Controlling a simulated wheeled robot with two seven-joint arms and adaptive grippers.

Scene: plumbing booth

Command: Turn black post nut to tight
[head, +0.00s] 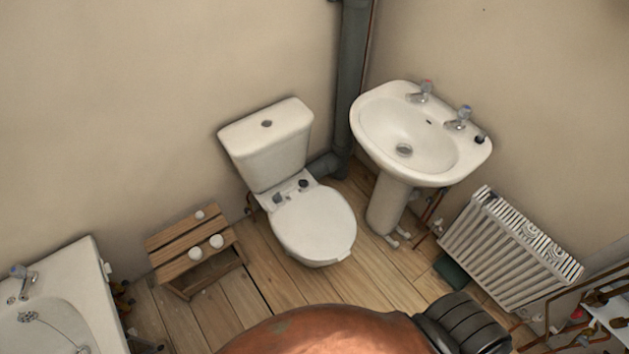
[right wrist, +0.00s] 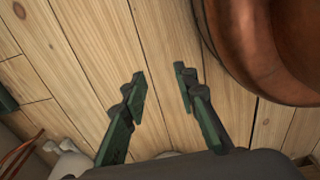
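I cannot tell how tight either is. My right gripper (right wrist: 161,84) is open in the right wrist view, with nothing between its dark green fingers and plank floor behind them. The nuts do not show in that view. My left gripper is not in view.
A wooden slatted stool (head: 180,240) with white cups stands left of the toilet. A pedestal basin (head: 375,125), a radiator (head: 515,250) and a grey pipe (head: 350,80) stand to the right. A bath (head: 85,262) is at left. A rounded copper form (head: 320,332) fills the near edge.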

